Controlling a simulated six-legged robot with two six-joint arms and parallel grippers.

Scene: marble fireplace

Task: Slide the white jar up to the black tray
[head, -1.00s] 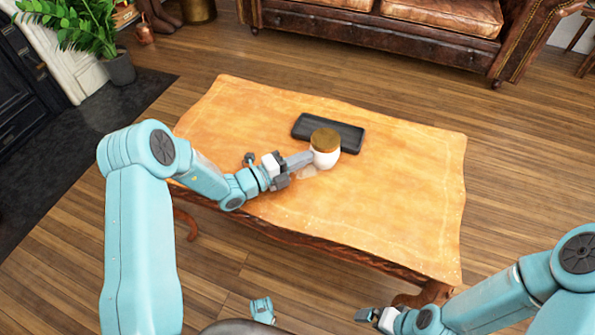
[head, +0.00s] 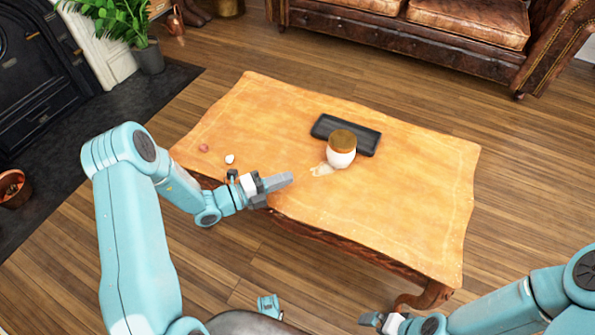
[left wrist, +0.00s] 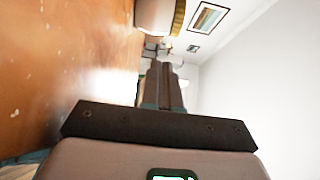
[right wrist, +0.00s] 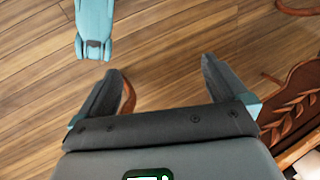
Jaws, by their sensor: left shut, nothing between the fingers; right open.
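The white jar (head: 341,157) with a brown-gold lid stands upright on the wooden table, right at the front edge of the black tray (head: 358,142). It overlaps the tray in the head view, so I cannot tell if they touch. In the left wrist view the jar (left wrist: 157,16) shows at the top. My left gripper (head: 290,179) is shut and empty, over the table to the left of the jar and apart from it. My right gripper (right wrist: 163,88) is open and empty, off the table's near right side; in the head view it shows low (head: 372,319).
The table (head: 420,205) is mostly clear on its right half. A small white item (head: 230,159) and a small reddish item (head: 204,148) lie near its left edge. A pale patch (head: 322,170) lies just left of the jar. A leather sofa (head: 400,45) stands behind.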

